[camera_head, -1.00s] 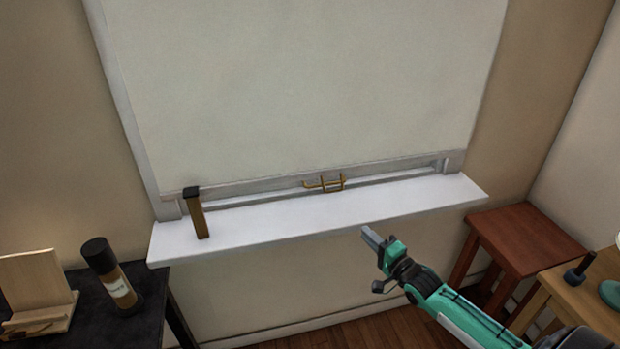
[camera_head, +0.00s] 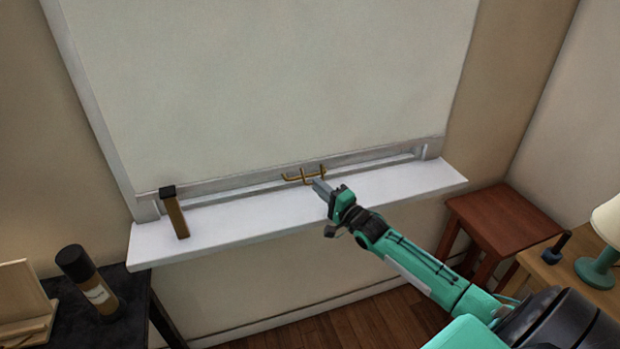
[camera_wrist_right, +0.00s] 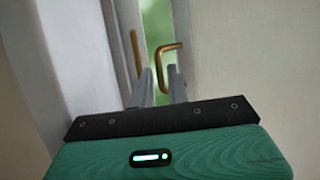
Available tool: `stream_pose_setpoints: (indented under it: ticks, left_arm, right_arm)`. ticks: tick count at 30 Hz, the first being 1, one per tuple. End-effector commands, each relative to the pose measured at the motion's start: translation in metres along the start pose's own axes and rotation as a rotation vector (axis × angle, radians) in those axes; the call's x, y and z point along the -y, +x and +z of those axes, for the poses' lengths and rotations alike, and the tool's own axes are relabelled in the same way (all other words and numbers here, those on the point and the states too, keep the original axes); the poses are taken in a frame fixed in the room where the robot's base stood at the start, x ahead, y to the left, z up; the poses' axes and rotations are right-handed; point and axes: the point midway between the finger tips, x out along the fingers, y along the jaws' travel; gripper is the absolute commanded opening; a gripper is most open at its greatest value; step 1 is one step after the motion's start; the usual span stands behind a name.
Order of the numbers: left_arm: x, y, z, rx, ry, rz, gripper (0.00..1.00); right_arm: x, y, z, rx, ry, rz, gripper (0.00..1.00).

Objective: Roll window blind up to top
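The pale window blind (camera_head: 270,80) hangs down almost to the white sill (camera_head: 240,217). A brass handle (camera_head: 297,178) is at the middle of the window's lower edge. My right gripper (camera_head: 319,186) is just in front of the handle's right part. In the right wrist view, the gripper's two fingers (camera_wrist_right: 161,80) are apart with a narrow gap. A bent brass piece of the handle (camera_wrist_right: 159,62) shows at that gap, and I cannot tell whether it touches a finger. My left gripper is out of view.
A brown, dark-topped upright object (camera_head: 175,215) stands on the sill at left. A black table (camera_head: 128,290) with a dark-capped bottle (camera_head: 88,282) is at lower left. A red-brown stool (camera_head: 505,220) and a wooden table with a lamp (camera_head: 598,262) are at right.

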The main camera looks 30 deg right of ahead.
Motion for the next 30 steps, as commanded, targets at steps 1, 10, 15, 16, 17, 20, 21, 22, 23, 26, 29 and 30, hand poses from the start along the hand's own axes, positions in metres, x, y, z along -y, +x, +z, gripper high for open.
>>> stream_pose_setpoints:
  ticks: [1, 10, 15, 16, 17, 20, 21, 22, 23, 26, 29, 30]
  left_arm:
    - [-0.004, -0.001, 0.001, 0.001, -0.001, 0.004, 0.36]
    - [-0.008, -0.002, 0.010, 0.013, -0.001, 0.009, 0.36]
    - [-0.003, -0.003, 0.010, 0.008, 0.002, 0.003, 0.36]
    - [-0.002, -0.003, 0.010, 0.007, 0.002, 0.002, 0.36]
    - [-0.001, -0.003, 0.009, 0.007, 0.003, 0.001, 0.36]
    - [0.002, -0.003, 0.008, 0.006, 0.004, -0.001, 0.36]
    - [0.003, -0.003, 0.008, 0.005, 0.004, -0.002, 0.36]
    - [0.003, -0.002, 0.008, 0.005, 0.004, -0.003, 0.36]
    - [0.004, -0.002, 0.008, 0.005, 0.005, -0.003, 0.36]
    - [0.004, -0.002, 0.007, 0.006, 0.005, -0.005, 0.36]
    - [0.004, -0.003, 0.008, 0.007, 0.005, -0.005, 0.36]
    - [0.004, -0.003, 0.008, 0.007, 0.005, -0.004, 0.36]
  right_arm:
    - [0.002, 0.008, 0.000, 0.000, 0.000, -0.002, 0.17]
    - [0.000, 0.039, 0.000, 0.000, 0.000, 0.000, 0.17]
    - [0.000, 0.045, 0.000, 0.000, -0.001, 0.000, 0.17]
    - [0.000, 0.046, 0.000, 0.000, -0.001, 0.001, 0.17]
    - [0.000, 0.046, 0.000, 0.000, -0.001, 0.001, 0.17]
    - [0.000, 0.046, 0.000, 0.000, -0.001, 0.001, 0.17]
    - [0.000, 0.046, 0.000, 0.000, -0.001, 0.001, 0.17]
    - [0.000, 0.046, 0.000, 0.000, -0.001, 0.001, 0.17]
    - [0.000, 0.046, 0.000, 0.000, -0.001, 0.001, 0.17]
    - [0.000, 0.046, 0.000, 0.000, -0.001, 0.001, 0.00]
    - [0.000, 0.046, 0.000, 0.000, -0.001, 0.001, 0.00]
    - [0.000, 0.046, 0.000, 0.000, -0.001, 0.001, 0.00]
